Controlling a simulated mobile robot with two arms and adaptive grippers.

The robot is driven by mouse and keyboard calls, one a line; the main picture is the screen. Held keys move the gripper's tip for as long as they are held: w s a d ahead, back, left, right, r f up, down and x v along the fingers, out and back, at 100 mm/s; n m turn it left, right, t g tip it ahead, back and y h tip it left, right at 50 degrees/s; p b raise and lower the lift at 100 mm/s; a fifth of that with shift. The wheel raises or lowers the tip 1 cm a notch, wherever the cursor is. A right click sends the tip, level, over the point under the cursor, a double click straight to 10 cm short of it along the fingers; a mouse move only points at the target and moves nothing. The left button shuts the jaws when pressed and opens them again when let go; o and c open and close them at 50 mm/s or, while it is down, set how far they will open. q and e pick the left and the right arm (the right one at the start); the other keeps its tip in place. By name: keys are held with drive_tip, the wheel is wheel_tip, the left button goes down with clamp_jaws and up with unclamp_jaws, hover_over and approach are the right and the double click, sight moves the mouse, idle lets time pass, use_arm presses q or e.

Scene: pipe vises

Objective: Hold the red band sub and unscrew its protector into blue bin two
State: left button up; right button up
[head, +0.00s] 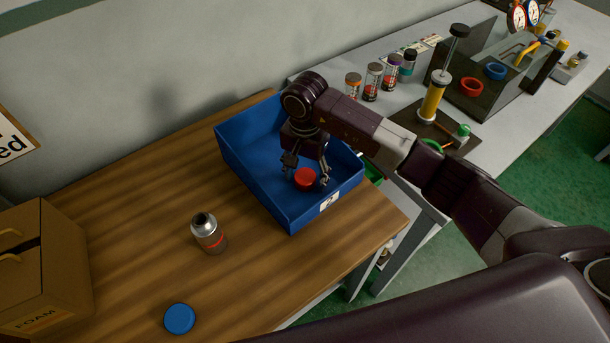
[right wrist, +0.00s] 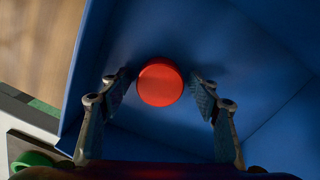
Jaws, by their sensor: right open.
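The red band sub (head: 208,233), a grey metal cylinder with a red band and a dark top end, stands on the wooden table left of the bin. The blue bin (head: 254,190) has a white label on its front wall, too small to read surely. A red protector cap (head: 305,179) is in the bin, near its front right; it also shows in the right wrist view (right wrist: 160,82). My right gripper (head: 306,180) is down in the bin, open, its fingers on either side of the cap with gaps showing. My left gripper is not in view.
A blue cap (head: 179,319) lies near the table's front edge. A cardboard foam box (head: 42,265) stands at the left. A grey bench (head: 480,135) with jars, a yellow pump and a vise-like block is at the right. Table around the sub is clear.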

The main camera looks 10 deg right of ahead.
sight(306, 177)
drive_tip(key=shift+r, duration=0.1)
drive_tip(key=shift+r, duration=0.2)
wheel_tip(306, 177, up, 12)
drive_tip(key=b, duration=0.3)
drive_tip(key=shift+f, duration=0.15)
drive_tip(key=shift+s, duration=0.1)
